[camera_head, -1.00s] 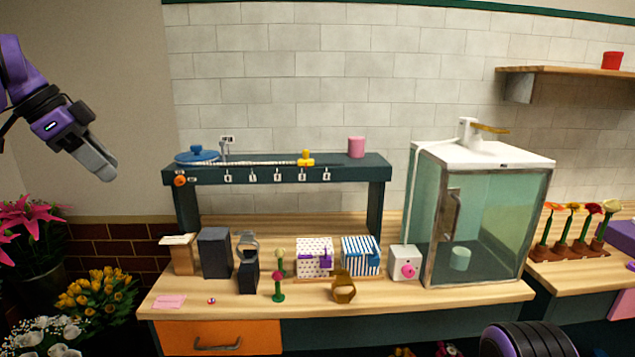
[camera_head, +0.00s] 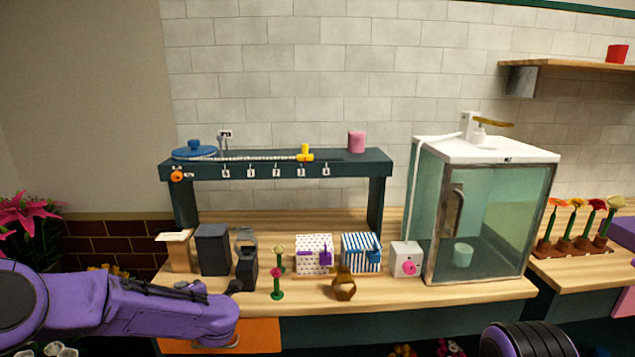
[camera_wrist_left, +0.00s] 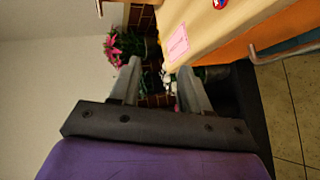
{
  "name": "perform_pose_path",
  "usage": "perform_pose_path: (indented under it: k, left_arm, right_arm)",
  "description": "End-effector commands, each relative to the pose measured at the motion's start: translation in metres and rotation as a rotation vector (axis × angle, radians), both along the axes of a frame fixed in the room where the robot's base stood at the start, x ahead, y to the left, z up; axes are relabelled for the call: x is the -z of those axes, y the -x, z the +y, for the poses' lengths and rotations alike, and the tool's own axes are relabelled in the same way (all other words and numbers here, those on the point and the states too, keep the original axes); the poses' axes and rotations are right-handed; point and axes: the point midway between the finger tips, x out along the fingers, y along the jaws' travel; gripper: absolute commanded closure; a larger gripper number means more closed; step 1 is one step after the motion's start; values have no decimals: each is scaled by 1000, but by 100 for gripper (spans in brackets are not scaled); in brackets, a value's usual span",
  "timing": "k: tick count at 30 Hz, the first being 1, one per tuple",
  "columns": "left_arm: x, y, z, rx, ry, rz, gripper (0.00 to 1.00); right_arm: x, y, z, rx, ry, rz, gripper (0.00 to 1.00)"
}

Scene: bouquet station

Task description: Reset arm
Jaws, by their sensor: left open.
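My left arm (camera_head: 130,308) now lies across the lower left of the head view, low in front of the bench's left end. Its gripper does not show clearly there. In the left wrist view my left gripper (camera_wrist_left: 158,72) is open, with its two grey fingers apart and nothing between them. The fingers point past the bench's edge toward the pink flowers (camera_wrist_left: 117,45) and the brick wall. My right gripper is not in view.
The wooden bench (camera_head: 440,288) carries a black box (camera_head: 213,250), a spotted box (camera_head: 314,245), a striped box (camera_head: 357,243) and a glass cabinet (camera_head: 490,215). A pink card (camera_wrist_left: 178,42) lies near the bench edge. A drawer handle (camera_wrist_left: 285,47) sticks out beside it.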

Motion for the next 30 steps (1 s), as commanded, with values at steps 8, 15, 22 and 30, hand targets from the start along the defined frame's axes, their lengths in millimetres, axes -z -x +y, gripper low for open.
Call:
perform_pose_path:
  k: [8,15,22,30]
  left_arm:
    - [172,122,-46,607,-365,562,53]
    - [264,281,-48,1022,-467,971,53]
    - [291,409,-21,1185,-449,1265,53]
    - [302,434,-16,1209,-441,1330,53]
  right_arm:
    - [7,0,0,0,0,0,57]
    - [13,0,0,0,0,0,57]
    - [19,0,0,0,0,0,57]
    - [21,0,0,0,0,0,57]
